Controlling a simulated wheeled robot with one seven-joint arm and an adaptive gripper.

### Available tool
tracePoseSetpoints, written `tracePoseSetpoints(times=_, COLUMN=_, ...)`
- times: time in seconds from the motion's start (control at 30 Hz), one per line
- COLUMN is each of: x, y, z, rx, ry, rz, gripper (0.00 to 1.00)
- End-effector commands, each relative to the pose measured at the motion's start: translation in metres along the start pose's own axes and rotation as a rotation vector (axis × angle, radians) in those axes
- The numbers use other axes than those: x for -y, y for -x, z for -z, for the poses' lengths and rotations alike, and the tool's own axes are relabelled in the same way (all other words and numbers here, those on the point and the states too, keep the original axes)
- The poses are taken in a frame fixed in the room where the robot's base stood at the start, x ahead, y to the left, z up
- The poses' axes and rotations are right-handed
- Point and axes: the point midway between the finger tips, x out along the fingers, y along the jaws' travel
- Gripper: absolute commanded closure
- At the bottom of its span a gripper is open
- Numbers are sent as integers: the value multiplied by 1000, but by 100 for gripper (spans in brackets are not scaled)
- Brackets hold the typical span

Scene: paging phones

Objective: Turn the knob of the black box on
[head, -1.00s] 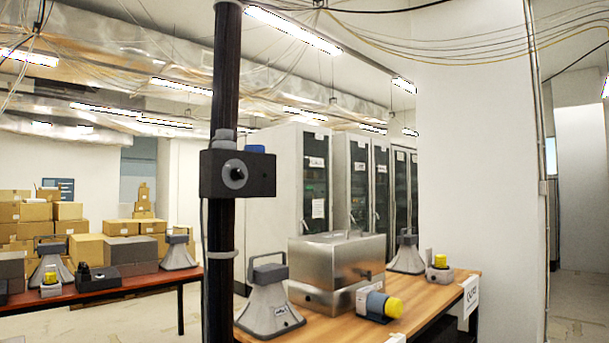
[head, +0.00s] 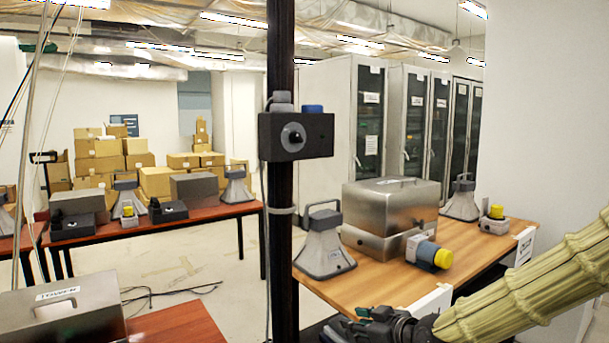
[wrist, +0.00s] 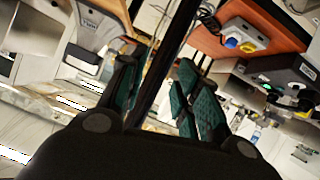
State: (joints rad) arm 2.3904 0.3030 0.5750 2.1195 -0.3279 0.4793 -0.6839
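A black box (head: 296,136) with a round knob (head: 293,137) on its front is fixed to a dark vertical pole (head: 281,60). A grey button and a blue button sit on its top. My gripper (head: 352,322) is at the lower edge of the head view, below and right of the box, apart from it. In the wrist view my gripper (wrist: 163,88) has its green-padded fingers spread, with nothing held. The pole passes behind the gap between them. I cannot make out the pole's box in the wrist view. The knob's setting is too small to tell.
A wooden table (head: 385,283) right of the pole holds a metal case (head: 390,205), grey horn speakers (head: 325,250) and a yellow-capped device (head: 432,254). A red table (head: 232,210) with black boxes stands behind left. A metal case (head: 75,305) is near left. Open floor lies between.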

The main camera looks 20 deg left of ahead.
Motion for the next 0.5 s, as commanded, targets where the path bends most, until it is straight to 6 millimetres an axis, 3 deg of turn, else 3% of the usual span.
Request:
tracePoseSetpoints(times=0.03, x=-12, y=13, z=55, rx=-59, ry=63, rz=-11, gripper=68)
tracePoseSetpoints(times=0.2, x=-29, y=58, z=206, rx=-230, ry=284, rz=-48, gripper=68)
tracePoseSetpoints(times=0.33, x=-33, y=97, z=296, rx=-333, ry=426, rz=-84, gripper=68)
tracePoseSetpoints(times=0.4, x=-32, y=115, z=331, rx=-373, ry=486, rz=-100, gripper=68)
tracePoseSetpoints(times=0.5, x=-32, y=134, z=366, rx=-413, ry=543, rz=-120, gripper=68)
